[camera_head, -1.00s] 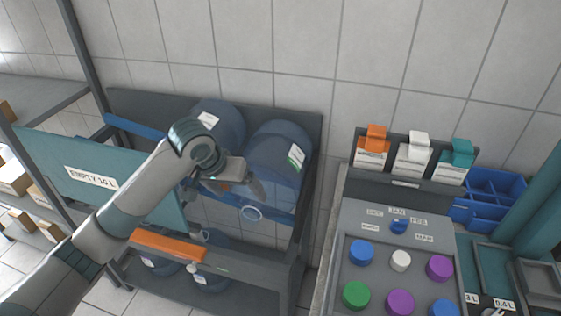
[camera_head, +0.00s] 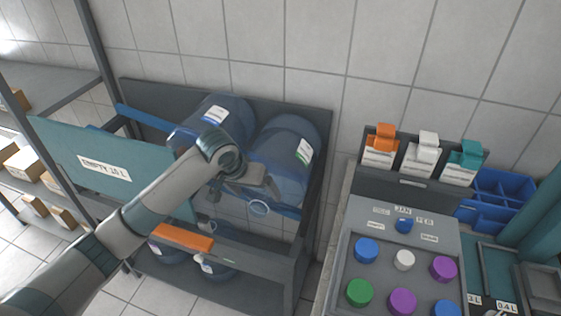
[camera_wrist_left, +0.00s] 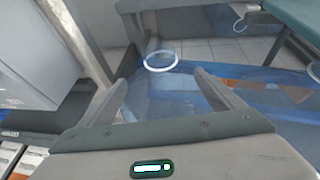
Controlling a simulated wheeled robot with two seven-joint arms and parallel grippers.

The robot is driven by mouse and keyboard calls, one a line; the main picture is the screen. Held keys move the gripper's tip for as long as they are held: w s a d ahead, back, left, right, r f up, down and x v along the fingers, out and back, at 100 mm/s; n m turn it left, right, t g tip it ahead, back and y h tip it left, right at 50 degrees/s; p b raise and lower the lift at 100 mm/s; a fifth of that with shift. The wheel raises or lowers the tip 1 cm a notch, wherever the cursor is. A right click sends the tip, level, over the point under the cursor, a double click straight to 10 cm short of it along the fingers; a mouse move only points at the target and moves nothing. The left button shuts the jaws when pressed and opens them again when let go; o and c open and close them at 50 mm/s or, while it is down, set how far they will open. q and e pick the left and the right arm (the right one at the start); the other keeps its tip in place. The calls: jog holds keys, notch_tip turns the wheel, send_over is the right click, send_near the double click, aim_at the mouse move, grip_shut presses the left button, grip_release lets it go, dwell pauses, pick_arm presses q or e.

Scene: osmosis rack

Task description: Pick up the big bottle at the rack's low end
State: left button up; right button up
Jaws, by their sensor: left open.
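Two big translucent blue bottles lie tilted side by side in the upper bay of the dark rack (camera_head: 325,185). The right one (camera_head: 288,135) has a white and green label, and its pale ringed mouth points toward the front. The left bottle (camera_head: 232,115) is partly behind my arm. My left gripper (camera_head: 270,188) is open over the front of the right bottle, just above its mouth. In the left wrist view the open fingers (camera_wrist_left: 160,80) stand on either side of clear blue bottle plastic (camera_wrist_left: 165,98), with the white ring just beyond. Contact cannot be told. My right gripper is not in view.
A teal panel marked EMPTY (camera_head: 105,165) and an orange bar (camera_head: 183,238) are beside my forearm. More bottles (camera_head: 215,265) lie on the lower shelf. A grey bench with coloured caps (camera_head: 402,300) stands right of the rack. The tiled wall is close behind.

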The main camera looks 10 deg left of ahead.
aim_at(260, 198)
pick_arm(q)
jog(key=shift+p+x, duration=0.7)
jog(key=shift+x, duration=2.5)
jog(key=shift+w+f+p, duration=0.1)
jog(key=shift+f+p, duration=0.3)
jog(key=p+x, duration=0.1)
jog(key=x, duration=0.1)
jog(key=shift+w+f, duration=0.1)
jog(key=shift+f, duration=0.3)
jog(key=shift+p+x, duration=0.3)
jog(key=shift+x, duration=0.45)
jog(key=shift+w, duration=0.1)
jog(key=c, duration=2.1)
jog(key=shift+o, duration=0.2)
jog(key=shift+r, duration=0.15)
